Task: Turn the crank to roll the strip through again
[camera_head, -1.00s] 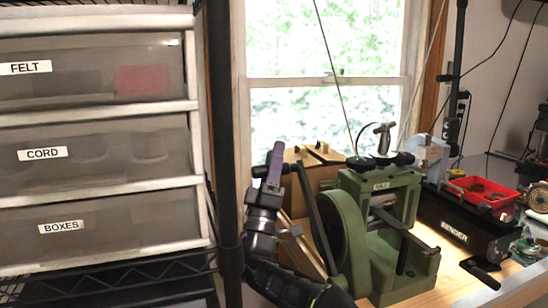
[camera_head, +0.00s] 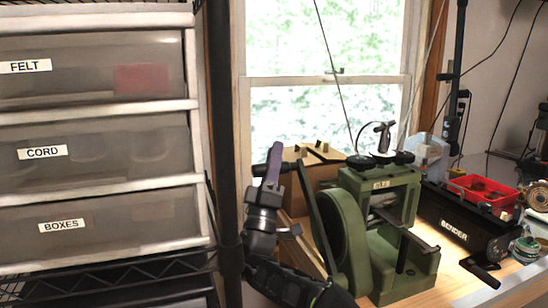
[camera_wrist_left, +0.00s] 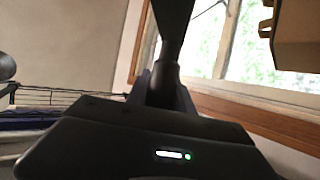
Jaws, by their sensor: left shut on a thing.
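The green rolling mill (camera_head: 385,185) stands on the wooden bench, with a round green side housing (camera_head: 343,235) on its left. Its dark crank arm (camera_head: 315,215) slants up and left from that housing. The crank handle (camera_head: 288,167) is at the arm's upper end. My left gripper (camera_head: 273,165), with purple fingers, is shut on this handle. In the left wrist view a dark shaft (camera_wrist_left: 165,85) stands between the fingers. A grey flat bar (camera_head: 408,230) projects from the mill's front; I cannot tell whether it is the strip. My right gripper is out of view.
A black post (camera_head: 222,140) and a drawer unit (camera_head: 100,120) stand close on the left. A cardboard box (camera_head: 312,170) is behind the crank. A black bender (camera_head: 455,220) and a red tray (camera_head: 482,190) stand right of the mill.

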